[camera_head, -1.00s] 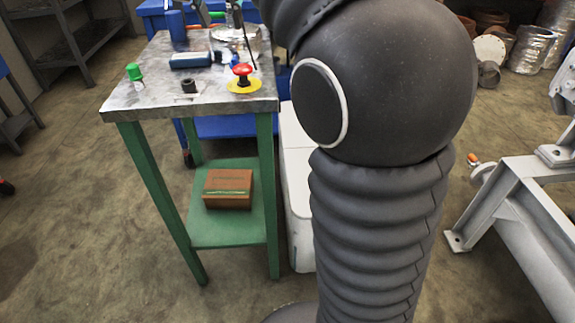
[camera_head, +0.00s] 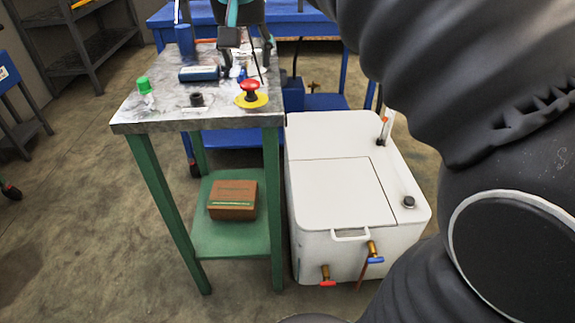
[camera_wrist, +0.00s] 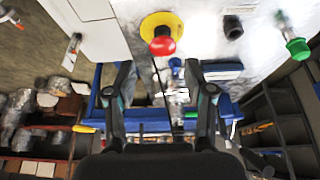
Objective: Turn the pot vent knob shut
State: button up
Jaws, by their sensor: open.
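I cannot tell for certain which part is the pot vent knob. A green-capped fitting (camera_head: 144,85) and a short black cylindrical piece (camera_head: 197,99) stand on the metal-topped table (camera_head: 160,118). A red mushroom knob (camera_head: 250,88) sits on a yellow disc (camera_head: 262,101) near the table's right edge. The wrist view shows the green cap (camera_wrist: 297,48), the black piece (camera_wrist: 232,27) and the red knob (camera_wrist: 161,44). My gripper (camera_head: 247,38) is over the far part of the table, beyond the red knob. In the wrist view my gripper (camera_wrist: 159,72) is open, its fingers apart and touching none of these.
A blue cylinder (camera_head: 199,74) lies on the table, with clutter behind it. A white box (camera_head: 335,190) with red-handled (camera_head: 326,279) and blue-handled (camera_head: 374,258) valves stands right of the table. A brown box (camera_head: 233,200) is on the lower shelf. Floor at front left is clear.

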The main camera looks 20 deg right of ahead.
jog(key=s+d+f+n+t+y, duration=0.1)
jog(key=s+f+n, duration=0.3)
jog(key=s+f, duration=1.4)
jog(key=shift+f+y, duration=0.3)
jog(key=shift+f, duration=0.55)
jog(key=shift+w, duration=0.1)
